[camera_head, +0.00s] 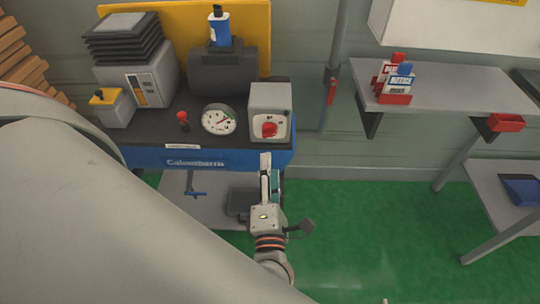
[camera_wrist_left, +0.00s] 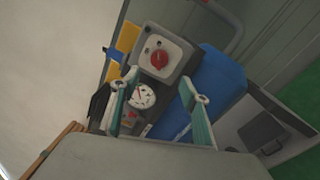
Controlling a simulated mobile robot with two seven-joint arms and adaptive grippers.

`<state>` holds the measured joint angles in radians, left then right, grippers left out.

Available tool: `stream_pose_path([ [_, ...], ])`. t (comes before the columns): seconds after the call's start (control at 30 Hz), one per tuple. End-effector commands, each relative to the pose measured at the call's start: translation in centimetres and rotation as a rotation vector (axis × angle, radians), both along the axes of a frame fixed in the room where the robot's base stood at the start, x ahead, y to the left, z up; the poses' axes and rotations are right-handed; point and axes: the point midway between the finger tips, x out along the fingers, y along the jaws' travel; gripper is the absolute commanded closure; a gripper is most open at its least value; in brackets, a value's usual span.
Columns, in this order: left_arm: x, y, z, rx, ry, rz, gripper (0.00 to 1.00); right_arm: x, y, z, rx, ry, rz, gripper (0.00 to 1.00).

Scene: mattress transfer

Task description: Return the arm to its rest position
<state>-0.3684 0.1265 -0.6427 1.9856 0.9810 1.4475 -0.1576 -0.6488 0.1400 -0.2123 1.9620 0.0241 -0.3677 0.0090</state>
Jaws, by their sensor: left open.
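My left gripper (camera_head: 269,172) is in front of the blue workbench front, just below the grey control box with a red knob (camera_head: 269,130). It points up toward that box in the head view. In the left wrist view its two teal-edged fingers (camera_wrist_left: 158,80) are spread wide with nothing between them. The red knob (camera_wrist_left: 159,59) and the round dial (camera_wrist_left: 142,96) show beyond the fingers. Whether the fingers touch the bench cannot be told. My pale arm covers the lower left of the head view. My right gripper is not in view.
The machine bench (camera_head: 215,158) carries a white dial gauge (camera_head: 219,120), a grey device (camera_head: 150,75) and a blue bottle (camera_head: 219,30). A shelf (camera_head: 450,92) at right holds red and blue bottles (camera_head: 396,80). Green floor (camera_head: 370,220) lies open between bench and shelf.

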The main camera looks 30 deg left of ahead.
Motion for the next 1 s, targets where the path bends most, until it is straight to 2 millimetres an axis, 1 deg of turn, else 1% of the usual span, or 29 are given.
stream_pose_path([
  [0.1, -0.8, -0.5, -0.1, -0.002, 0.000, 0.001, 0.54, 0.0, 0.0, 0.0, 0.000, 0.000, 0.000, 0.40],
  [0.2, -0.9, -0.6, 0.0, -0.002, -0.001, 0.001, 0.54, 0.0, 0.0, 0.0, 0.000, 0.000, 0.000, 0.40],
  [0.67, -0.9, -0.6, 0.0, 0.000, -0.001, 0.000, 0.54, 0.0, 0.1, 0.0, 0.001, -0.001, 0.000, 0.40],
  [0.77, -0.8, -0.7, 0.3, 0.021, -0.005, -0.010, 0.54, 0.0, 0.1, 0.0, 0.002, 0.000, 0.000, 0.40],
  [0.87, -0.3, -1.2, 1.4, 0.113, -0.019, -0.051, 0.54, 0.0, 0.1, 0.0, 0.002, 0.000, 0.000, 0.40],
  [0.97, 0.3, -2.7, 3.0, 0.288, -0.033, -0.133, 0.54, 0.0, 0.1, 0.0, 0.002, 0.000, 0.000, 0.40],
  [1.0, 0.6, -3.6, 3.6, 0.376, -0.036, -0.175, 0.54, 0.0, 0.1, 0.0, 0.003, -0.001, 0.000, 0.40],
])
